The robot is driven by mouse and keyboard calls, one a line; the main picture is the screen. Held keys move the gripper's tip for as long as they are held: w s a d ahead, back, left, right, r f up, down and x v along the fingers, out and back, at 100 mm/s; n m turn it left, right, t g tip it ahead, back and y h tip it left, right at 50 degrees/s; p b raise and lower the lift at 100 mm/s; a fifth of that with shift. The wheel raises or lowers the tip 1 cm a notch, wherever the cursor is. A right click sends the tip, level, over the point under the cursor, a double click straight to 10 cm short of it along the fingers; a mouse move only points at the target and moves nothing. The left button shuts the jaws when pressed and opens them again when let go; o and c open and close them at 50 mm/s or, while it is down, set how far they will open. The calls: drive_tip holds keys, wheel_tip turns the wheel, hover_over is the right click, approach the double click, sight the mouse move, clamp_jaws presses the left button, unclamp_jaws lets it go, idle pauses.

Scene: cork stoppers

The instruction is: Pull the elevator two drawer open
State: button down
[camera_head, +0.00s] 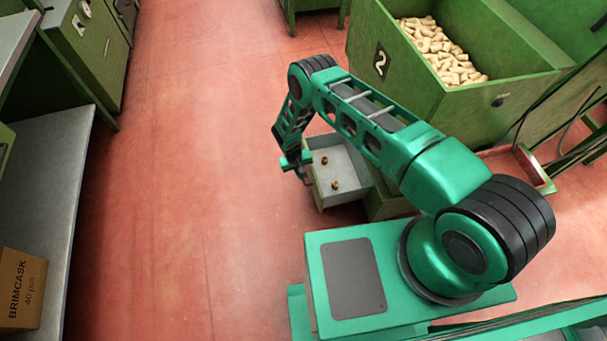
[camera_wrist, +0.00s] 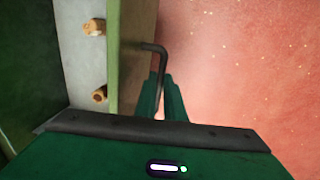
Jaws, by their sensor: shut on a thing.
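The elevator two drawer (camera_head: 346,160) stands out from under the green hopper marked 2 (camera_head: 412,92), showing its grey inside. Two small brown corks (camera_head: 324,160) lie in it. In the wrist view the drawer (camera_wrist: 128,50) is at the left, with its dark bent bar handle (camera_wrist: 153,47) sticking out from the front. My gripper (camera_head: 299,170) is at the drawer's front, on its left side in the head view. In the wrist view my gripper's fingers (camera_wrist: 161,92) are shut on the handle. The fingers hide part of the handle.
The hopper holds a heap of pale corks (camera_head: 442,50). Red floor (camera_head: 200,180) is clear left of the drawer. A grey-topped bench (camera_head: 45,190) with a BRIMCASK box (camera_head: 20,288) stands at the far left. Green cabinets (camera_head: 95,45) stand behind it.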

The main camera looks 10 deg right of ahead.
drive_tip(key=c, duration=1.8)
unclamp_jaws()
drive_tip(key=shift+c, duration=0.2)
drive_tip(key=shift+r, duration=0.1)
wheel_tip(320, 180, up, 10)
drive_tip(key=a, duration=0.2)
drive_tip(key=shift+r, duration=0.15)
